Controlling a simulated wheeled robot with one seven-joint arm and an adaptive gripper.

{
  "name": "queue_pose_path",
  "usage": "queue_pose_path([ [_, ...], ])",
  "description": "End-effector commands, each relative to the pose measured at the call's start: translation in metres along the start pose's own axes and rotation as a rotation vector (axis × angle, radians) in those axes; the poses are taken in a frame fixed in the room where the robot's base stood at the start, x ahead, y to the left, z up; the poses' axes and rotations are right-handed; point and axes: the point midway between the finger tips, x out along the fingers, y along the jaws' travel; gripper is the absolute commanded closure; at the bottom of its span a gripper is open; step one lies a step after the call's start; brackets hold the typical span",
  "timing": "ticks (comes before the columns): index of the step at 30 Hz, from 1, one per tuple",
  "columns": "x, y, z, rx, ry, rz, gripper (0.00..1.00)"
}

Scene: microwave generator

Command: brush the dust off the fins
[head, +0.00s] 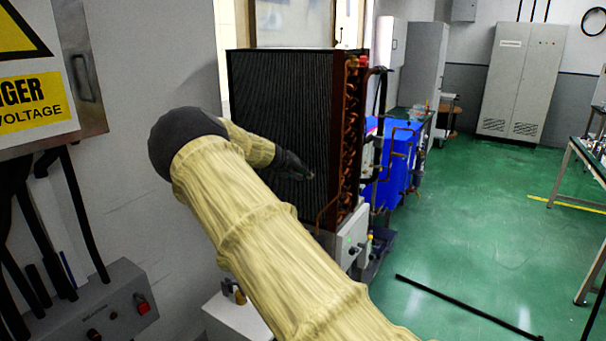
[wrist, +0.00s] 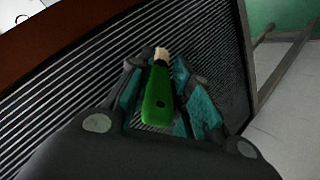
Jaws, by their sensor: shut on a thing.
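The fins (head: 280,105) are a tall dark panel of fine vertical ridges on a unit with copper tubing along its right side. In the wrist view the fins (wrist: 190,40) fill the background. My gripper (head: 300,170) is in front of the lower right part of the fins. In the wrist view my gripper (wrist: 166,85) is shut on a brush (wrist: 157,98) with a green handle and pale bristles. The bristles point toward the fins; I cannot tell whether they touch. In the head view the brush is hardly visible.
A grey wall panel with a yellow warning sign (head: 35,102) and black cables is at the left. Copper tubes (head: 352,140) run down the unit's right edge. Blue equipment (head: 396,165) stands behind. Green floor (head: 480,220) is open to the right, with a black bar (head: 465,307) across it.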

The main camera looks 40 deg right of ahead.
Motion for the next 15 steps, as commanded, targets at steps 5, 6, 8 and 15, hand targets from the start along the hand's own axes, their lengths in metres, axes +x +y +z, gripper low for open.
queue_pose_path([
  [5,0.000,-0.009,-0.009,-0.001,0.003,0.000,1.00],
  [6,0.000,-0.011,-0.011,-0.001,0.003,0.000,1.00],
  [8,0.000,-0.014,-0.014,-0.001,0.003,0.000,1.00],
  [15,-0.001,-0.021,-0.021,0.000,0.002,0.000,1.00],
])
